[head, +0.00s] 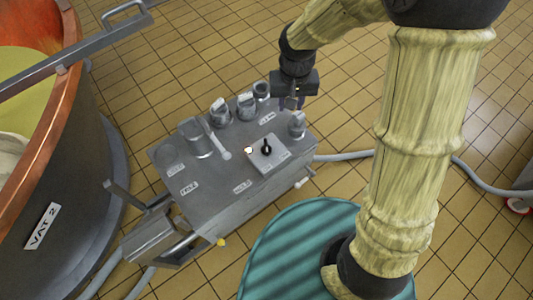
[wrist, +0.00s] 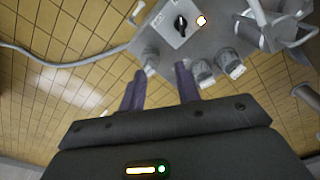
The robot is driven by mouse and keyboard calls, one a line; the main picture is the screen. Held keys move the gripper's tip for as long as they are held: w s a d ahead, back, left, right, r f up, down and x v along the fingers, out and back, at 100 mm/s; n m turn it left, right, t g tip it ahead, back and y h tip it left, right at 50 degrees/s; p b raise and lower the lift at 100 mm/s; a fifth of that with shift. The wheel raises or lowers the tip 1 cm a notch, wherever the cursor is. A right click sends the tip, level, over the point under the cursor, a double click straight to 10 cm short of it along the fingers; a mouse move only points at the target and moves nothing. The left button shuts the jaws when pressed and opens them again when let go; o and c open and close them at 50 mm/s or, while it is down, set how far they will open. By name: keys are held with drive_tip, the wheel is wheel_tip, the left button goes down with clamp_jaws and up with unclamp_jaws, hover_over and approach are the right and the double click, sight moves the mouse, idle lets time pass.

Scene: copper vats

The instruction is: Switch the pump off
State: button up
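The pump (head: 215,180) is a grey metal box with several knobs and valves on its top. A small plate on it carries a black switch (head: 266,148), which also shows near the top of the wrist view (wrist: 181,22). A lit white-orange lamp (head: 248,150) sits beside the switch; it glows in the wrist view too (wrist: 202,21). My gripper (head: 291,103) is above the box's far right edge, apart from the switch. In the wrist view its two purple-grey fingers (wrist: 161,78) stand wide apart with nothing between them.
Several knobs (head: 245,106) and a lever valve (head: 205,140) stand on the box near my gripper. Another knob (head: 297,125) is at its right end. A copper vat (head: 45,170) labelled VAT 2 is at left. A hose (head: 345,155) runs right across the tiled floor.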

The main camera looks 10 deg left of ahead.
drive_tip(key=b, duration=0.4)
hover_over(266, 145)
wheel_tip(266, 145, down, 8)
drive_tip(key=shift+r+n+g, duration=0.1)
drive_tip(key=shift+n+g, duration=0.2)
drive_tip(key=shift+n, duration=0.1)
drive_tip(key=shift+w, duration=0.1)
wheel_tip(266, 145, down, 17)
drive_tip(key=b, duration=0.4)
drive_tip(key=shift+f, duration=0.2)
clamp_jaws()
